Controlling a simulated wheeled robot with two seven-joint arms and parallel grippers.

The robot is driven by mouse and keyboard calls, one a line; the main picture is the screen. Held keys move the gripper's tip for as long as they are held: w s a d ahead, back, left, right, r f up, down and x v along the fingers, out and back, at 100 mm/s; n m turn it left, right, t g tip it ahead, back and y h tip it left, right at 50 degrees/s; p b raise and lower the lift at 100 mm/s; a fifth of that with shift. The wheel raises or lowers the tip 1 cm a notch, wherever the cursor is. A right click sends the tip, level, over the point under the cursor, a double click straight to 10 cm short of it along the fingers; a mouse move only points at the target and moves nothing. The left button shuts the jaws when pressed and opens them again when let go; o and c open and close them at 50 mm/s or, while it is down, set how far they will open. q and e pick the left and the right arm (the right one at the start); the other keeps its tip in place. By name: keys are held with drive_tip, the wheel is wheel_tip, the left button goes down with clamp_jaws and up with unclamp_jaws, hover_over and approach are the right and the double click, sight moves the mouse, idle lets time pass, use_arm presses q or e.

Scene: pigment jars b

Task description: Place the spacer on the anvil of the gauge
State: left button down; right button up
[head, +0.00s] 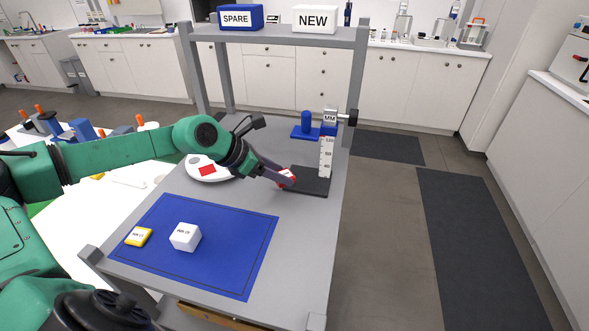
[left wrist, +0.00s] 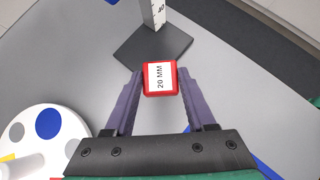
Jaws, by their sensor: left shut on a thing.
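The spacer (left wrist: 160,78) is a red block with a white face marked 20 MM. My left gripper (left wrist: 160,74) is shut on it, with one finger on each side. In the head view the spacer (head: 287,177) is at the tip of my left gripper, at the left edge of the gauge's dark base plate (head: 312,185). I cannot tell whether it touches the plate. The gauge has an upright white scale (head: 326,155) and a head marked MM (head: 330,116). In the left wrist view the base plate (left wrist: 150,48) lies just beyond the spacer. My right gripper is not in view.
A blue mat (head: 200,265) holds a yellow block (head: 138,237) and a white cube (head: 186,237). A round white palette (head: 207,170) lies left of the gauge. A blue peg (head: 306,122) stands behind it. Grey posts and a shelf (head: 275,37) frame the table's far end.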

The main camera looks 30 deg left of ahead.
sight(289, 171)
use_arm(q)
drive_tip(key=shift+w+d+r+p, duration=0.3)
drive_tip(key=shift+w+p, duration=0.05)
drive_tip(key=shift+w, duration=0.15)
drive_tip(key=shift+w+r+p, duration=0.1)
drive_tip(key=shift+w+p, duration=0.75)
drive_tip(key=shift+w, duration=0.05)
drive_tip(key=shift+w+d+f+p, duration=0.2)
drive_tip(key=shift+w+d+p, duration=0.15)
drive_tip(key=shift+w, duration=0.2)
drive_tip(key=shift+w+d+r+p, duration=0.1)
drive_tip(key=shift+w+d+p, duration=0.25)
drive_tip(key=shift+p, duration=0.05)
wheel_tip(289, 171, down, 3)
drive_tip(key=shift+f+p, duration=0.2)
drive_tip(key=shift+p, duration=0.55)
drive_tip(key=shift+a+f, duration=0.1)
drive_tip(key=shift+f, duration=0.25)
drive_tip(key=c, duration=0.7)
unclamp_jaws()
drive_tip(key=shift+s+f+b, duration=0.1)
drive_tip(key=shift+f+b, duration=0.05)
drive_tip(key=shift+b, duration=0.15)
drive_tip(key=o, duration=0.5)
drive_tip(key=shift+c, duration=0.2)
